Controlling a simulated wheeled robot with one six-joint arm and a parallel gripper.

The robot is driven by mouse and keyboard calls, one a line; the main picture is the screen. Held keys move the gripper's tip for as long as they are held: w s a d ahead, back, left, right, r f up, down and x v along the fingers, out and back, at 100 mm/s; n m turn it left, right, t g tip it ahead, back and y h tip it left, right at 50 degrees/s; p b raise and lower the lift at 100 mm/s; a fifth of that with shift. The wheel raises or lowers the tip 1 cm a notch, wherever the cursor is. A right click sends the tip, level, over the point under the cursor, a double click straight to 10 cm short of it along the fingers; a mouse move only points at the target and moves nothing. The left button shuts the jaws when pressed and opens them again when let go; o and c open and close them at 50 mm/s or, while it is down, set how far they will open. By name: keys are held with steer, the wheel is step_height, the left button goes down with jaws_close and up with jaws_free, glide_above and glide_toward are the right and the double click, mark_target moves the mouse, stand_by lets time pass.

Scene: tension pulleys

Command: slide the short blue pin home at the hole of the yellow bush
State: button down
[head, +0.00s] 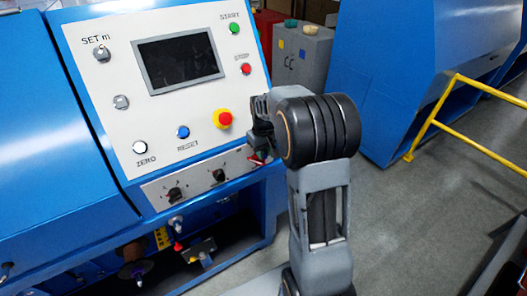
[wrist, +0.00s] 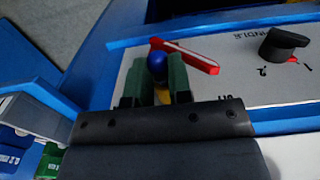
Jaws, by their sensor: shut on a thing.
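My gripper (wrist: 157,82) shows two green fingers in the wrist view, shut on the blue pin (wrist: 157,64), whose round blue head shows between the fingertips. A small yellow patch (wrist: 162,97) shows lower between the fingers; I cannot tell whether it is the yellow bush. The pin's lower end and any hole are hidden. In the head view my gripper (head: 261,145) is beside the right edge of the machine's control panel, partly hidden by my wrist, and the pin cannot be made out there.
A red bar (wrist: 190,57) lies just beyond the fingers, close to the pin head. A black rotary knob (wrist: 284,45) stands on the grey panel to the right. In the head view are the blue machine's control panel (head: 120,110), a yellow rail (head: 430,118) and open grey floor (head: 400,215).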

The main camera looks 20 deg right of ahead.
steer(key=shift+s, duration=0.15)
steer(key=shift+w, duration=0.35)
stand_by(0.6)
steer(key=shift+s, duration=0.35)
stand_by(0.6)
steer(key=shift+w, duration=0.35)
steer(key=shift+s+f, duration=0.1)
steer(key=shift+s, duration=0.25)
stand_by(1.1)
steer(key=c, duration=0.7)
jaws_free()
